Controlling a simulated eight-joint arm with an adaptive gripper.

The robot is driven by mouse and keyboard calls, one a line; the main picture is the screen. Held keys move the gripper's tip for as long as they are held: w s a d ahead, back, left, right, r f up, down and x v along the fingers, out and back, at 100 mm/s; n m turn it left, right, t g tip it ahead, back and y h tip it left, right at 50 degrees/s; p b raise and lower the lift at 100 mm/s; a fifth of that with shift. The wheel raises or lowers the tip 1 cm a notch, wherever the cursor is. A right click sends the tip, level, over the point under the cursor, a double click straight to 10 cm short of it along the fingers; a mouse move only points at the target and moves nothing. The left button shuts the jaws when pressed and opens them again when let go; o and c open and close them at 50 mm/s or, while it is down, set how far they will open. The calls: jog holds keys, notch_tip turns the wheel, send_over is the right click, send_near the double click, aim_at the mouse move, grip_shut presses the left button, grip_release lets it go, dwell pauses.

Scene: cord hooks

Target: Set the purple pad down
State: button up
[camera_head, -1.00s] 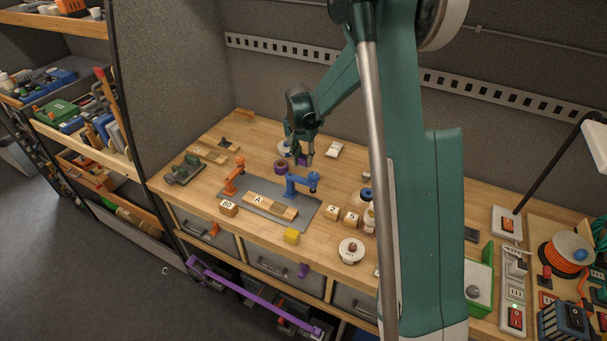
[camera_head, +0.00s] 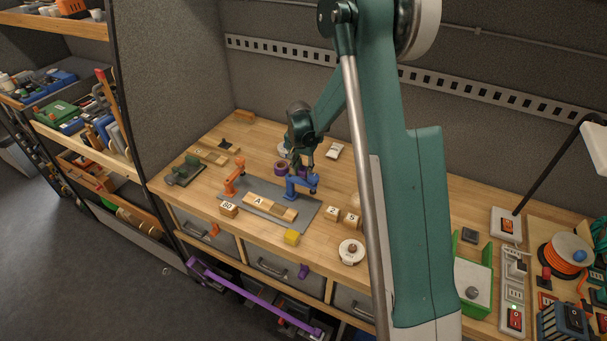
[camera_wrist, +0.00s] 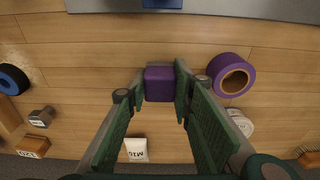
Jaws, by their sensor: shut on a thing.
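The purple pad (camera_wrist: 159,84) is a small dark purple block. In the wrist view it sits between the two green fingers of my gripper (camera_wrist: 159,94), which is shut on it. In the head view my gripper (camera_head: 301,169) points down over the wooden bench, just behind the blue hook (camera_head: 302,188); the fingers and the hook mostly hide the pad there. I cannot tell whether the pad's underside touches the bench.
A purple tape roll (camera_wrist: 231,75) lies close right of my gripper in the wrist view. A grey mat (camera_head: 306,211) with an orange hook (camera_head: 235,177) and wooden blocks lies in front. A white labelled block (camera_wrist: 136,149) stands behind. Bare bench lies between them.

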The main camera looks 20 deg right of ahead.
aim_at(302, 171)
jog(key=shift+f, duration=0.85)
jog(key=shift+f, duration=0.15)
jog(key=o, duration=0.8)
jog(key=shift+o, duration=0.2)
jog(key=shift+r, duration=0.2)
jog(key=shift+s+a+r, duration=0.15)
jog(key=shift+s+r, duration=0.05)
jog(key=shift+r, duration=1.8)
jog(key=shift+s+a+r, duration=0.15)
jog(key=shift+a+r, duration=0.05)
jog(key=shift+r, duration=1.75)
jog(key=shift+s+a+r, duration=0.15)
jog(key=shift+s+r, duration=0.05)
jog(key=shift+r, duration=1.8)
